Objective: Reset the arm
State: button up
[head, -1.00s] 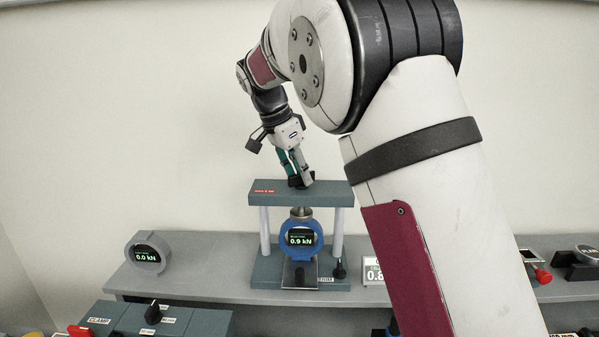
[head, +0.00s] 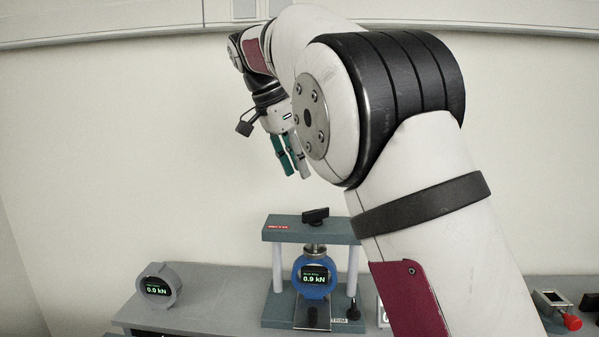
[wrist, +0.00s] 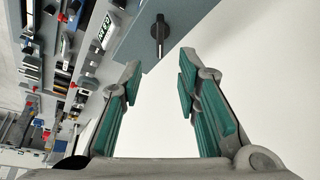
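My gripper (head: 296,173) hangs in the air above the load frame, fingers pointing down. In the wrist view its green-padded fingers (wrist: 157,78) are spread apart with nothing between them. The load frame's crossbeam (head: 283,235) has a black knob (head: 316,215) on top, clear of the fingers. The knob also shows in the wrist view (wrist: 160,37), beyond the fingertips. A blue ring gauge (head: 314,293) sits under the crossbeam and its display reads 0.9 kN. My arm hides the right part of the frame.
A grey round gauge (head: 158,284) reading 0.0 kN stands left on the grey bench (head: 215,283). A red-knobbed device (head: 571,322) is at the far right. A rail (head: 110,30) runs along the wall at the top. The air left of my gripper is clear.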

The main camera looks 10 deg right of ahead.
jog(key=s+d+n+t+y, duration=0.1)
jog(key=s+d+n+y, duration=0.2)
jog(key=s, duration=0.6)
jog(key=s+d+n+t, duration=0.1)
jog(key=s+d+n, duration=0.2)
jog(key=s+n, duration=0.35)
jog(key=s+f+n+t, duration=0.1)
jog(key=s+f+n, duration=0.1)
jog(key=s+f, duration=0.3)
jog(key=s+a+f+n+t+y, duration=0.1)
jog(key=s+f+n, duration=0.2)
jog(key=s, duration=1.1)
notch_tip(320, 180, down, 3)
jog(key=shift+f, duration=0.15)
